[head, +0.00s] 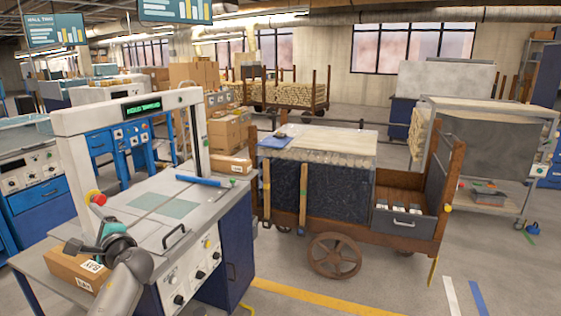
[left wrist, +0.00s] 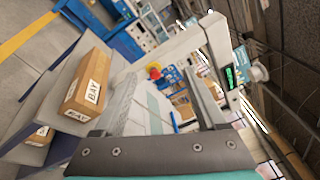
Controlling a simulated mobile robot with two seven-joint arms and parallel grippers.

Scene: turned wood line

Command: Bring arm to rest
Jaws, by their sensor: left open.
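My left arm comes in at the lower left of the head view, with a teal band at its wrist. My left gripper (head: 74,247) is beside the work machine's near left edge, above a cardboard box (head: 78,268). In the left wrist view the two fingers of the left gripper (left wrist: 163,78) stand apart with nothing held between them. The labelled box (left wrist: 86,88) lies left of the fingers there, apart from them. My right gripper is not in view.
The machine (head: 165,215) has a white arch, a red button and a blue bar on its top. A wooden cart (head: 390,238) with a dark-sided load stands right of it. A metal shelf rack (head: 490,105) is farther right. Open floor lies at the front right.

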